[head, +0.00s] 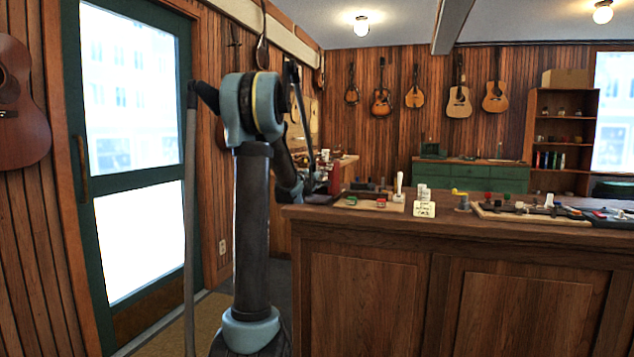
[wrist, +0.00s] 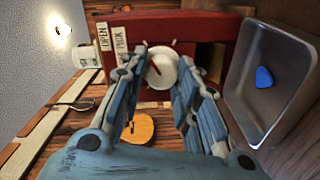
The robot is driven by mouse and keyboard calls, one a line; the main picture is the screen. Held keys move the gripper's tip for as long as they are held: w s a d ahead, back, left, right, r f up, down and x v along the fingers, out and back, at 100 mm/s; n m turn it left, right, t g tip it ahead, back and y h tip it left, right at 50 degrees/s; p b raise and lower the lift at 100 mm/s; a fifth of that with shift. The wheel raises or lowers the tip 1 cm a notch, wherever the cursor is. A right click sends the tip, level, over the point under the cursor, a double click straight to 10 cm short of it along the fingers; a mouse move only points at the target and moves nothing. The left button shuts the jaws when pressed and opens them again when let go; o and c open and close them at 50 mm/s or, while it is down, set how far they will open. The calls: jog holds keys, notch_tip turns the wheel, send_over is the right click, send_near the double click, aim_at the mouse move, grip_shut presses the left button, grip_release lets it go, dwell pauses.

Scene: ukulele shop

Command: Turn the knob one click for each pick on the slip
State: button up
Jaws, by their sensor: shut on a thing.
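In the wrist view a round white knob (wrist: 166,76) with a red pointer line sits on the face of a dark red box (wrist: 195,27). My gripper (wrist: 164,62) has its two blue fingers on either side of the knob, shut on it. Small tick marks show by the knob. Two pale labels (wrist: 110,37) are beside it; one reads OPEN, the other is hard to read. In the head view the red box (head: 335,178) stands at the counter's left end, with my gripper (head: 318,182) against it. A cream card (head: 424,209) stands on the counter; its writing is too small to read.
A metal tray (wrist: 285,50) holding a blue pick (wrist: 264,77) is right of the box in the wrist view. The wooden counter (head: 460,230) carries a white-handled tool (head: 399,184), a yellow-topped item (head: 460,198) and several small parts. A glass door (head: 135,150) is at left.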

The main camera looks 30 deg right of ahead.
jog(key=o, duration=1)
jog(key=shift+w+d+f, duration=0.15)
jog(key=shift+f, duration=0.05)
jog(key=shift+o, duration=0.2)
jog(key=v, duration=1.2)
